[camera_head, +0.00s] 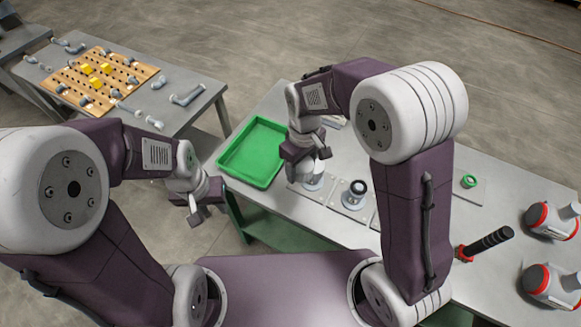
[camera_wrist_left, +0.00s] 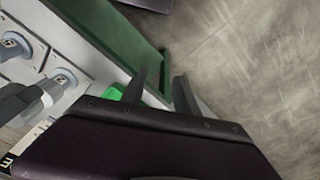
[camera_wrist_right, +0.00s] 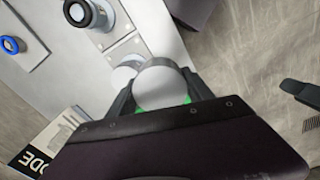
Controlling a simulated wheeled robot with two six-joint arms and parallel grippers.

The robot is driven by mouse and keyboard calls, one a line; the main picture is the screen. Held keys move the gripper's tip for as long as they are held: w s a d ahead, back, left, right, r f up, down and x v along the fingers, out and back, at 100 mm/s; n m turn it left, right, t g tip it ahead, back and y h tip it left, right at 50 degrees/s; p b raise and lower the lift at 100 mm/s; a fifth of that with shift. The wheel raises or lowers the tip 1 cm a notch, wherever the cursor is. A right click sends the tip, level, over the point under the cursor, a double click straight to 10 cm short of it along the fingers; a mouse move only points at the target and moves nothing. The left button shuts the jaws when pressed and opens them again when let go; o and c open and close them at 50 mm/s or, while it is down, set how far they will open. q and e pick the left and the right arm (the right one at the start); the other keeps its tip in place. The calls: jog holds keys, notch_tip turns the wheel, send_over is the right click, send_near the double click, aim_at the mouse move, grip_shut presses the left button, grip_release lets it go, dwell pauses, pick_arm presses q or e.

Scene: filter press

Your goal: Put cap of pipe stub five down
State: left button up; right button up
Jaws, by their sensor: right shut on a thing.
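My right gripper (camera_head: 318,153) is shut on a light grey round cap (camera_wrist_right: 163,84), which fills the space between its fingers in the right wrist view. The cap is above the bench, close to a grey pipe stub (camera_head: 313,183). That stub's flange (camera_wrist_right: 125,72) shows partly behind the cap; whether they touch I cannot tell. A second stub (camera_head: 355,193) with a dark top stands to the right. My left gripper (camera_head: 195,213) is open and empty, off the bench's left end; its fingers (camera_wrist_left: 162,88) stand apart in the left wrist view.
A green tray (camera_head: 222,160) lies at the bench's left end. A blue ring (camera_wrist_right: 10,45), a green ring (camera_head: 468,181), a black-handled tool (camera_head: 488,242) and red-and-white devices (camera_head: 548,222) lie further right. A separate table (camera_head: 190,115) with a wooden pegboard stands at the back left.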

pick_arm(q)
jog(key=o, duration=0.8)
jog(key=shift+s+d+f+n+g, duration=0.2)
jog(key=shift+s+n+g, duration=0.1)
jog(key=shift+n, duration=0.2)
jog(key=shift+o, duration=1.4)
jog(key=d+n+h, duration=0.1)
jog(key=s+d+n+g+h, duration=0.1)
jog(key=n, duration=0.1)
jog(key=s+d+n+g+h, duration=0.1)
jog(key=d+n, duration=0.1)
jog(key=shift+s, duration=0.1)
jog(key=w+d+r+n+t+h, duration=0.2)
jog(key=w+d+r+n+h, duration=0.85)
jog(key=n, duration=0.25)
jog(key=x, duration=1.2)
jog(key=shift+s+f, duration=0.35)
pick_arm(e)
jog(key=s+d+r+m, duration=0.1)
jog(key=r+m, duration=0.1)
jog(key=s+d+r+m, duration=0.1)
jog(key=d+r, duration=0.1)
jog(key=shift+s+m, duration=0.2)
jog(key=shift+m, duration=0.2)
